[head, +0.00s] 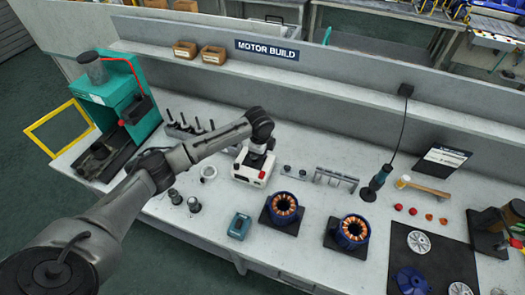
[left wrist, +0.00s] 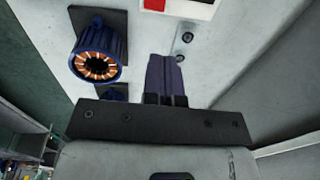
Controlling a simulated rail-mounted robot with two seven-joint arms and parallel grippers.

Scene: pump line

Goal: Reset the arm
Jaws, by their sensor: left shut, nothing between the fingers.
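My left arm comes in from the lower left of the head view and bends down at the wrist above the bench. Its gripper (head: 257,157) is over or beside a white box with red marks (head: 250,172); I cannot tell whether they touch. In the left wrist view the two dark fingers (left wrist: 166,60) are together with nothing between them. A blue motor stator with copper windings (left wrist: 98,62) stands on a dark mat to the left of the fingers there. My right gripper does not show.
Two blue stators (head: 283,208) (head: 352,231) sit on black mats right of the arm. A teal press (head: 118,98) stands at the left. A screwdriver (head: 378,180) hangs on a cable. A small teal box (head: 239,226) lies near the front edge. A raised shelf runs behind.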

